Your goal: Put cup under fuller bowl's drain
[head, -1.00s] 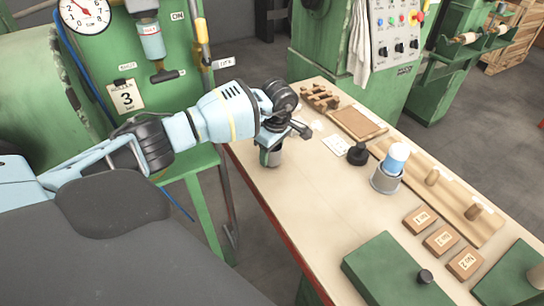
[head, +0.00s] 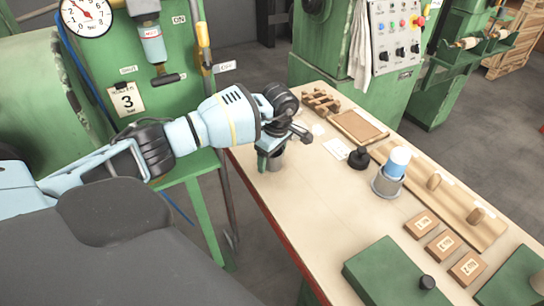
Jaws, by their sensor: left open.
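A small grey cup (head: 278,160) stands on the left edge of the bench, partly hidden by my left gripper. My left gripper (head: 268,158) is open and points down at this cup, with a finger in front of it; I cannot tell whether it touches. A bowl with light blue contents (head: 153,46) hangs on the green panel at the upper left, with a dark fitting (head: 166,78) below it. No second bowl can be made out clearly. My right gripper is not in view.
On the bench (head: 330,205) stand a grey metal container (head: 386,186) with a blue-and-white cylinder (head: 397,163), a black knobbed piece (head: 359,158), wooden number blocks (head: 443,243) and a green box (head: 395,275). The bench's middle left is clear.

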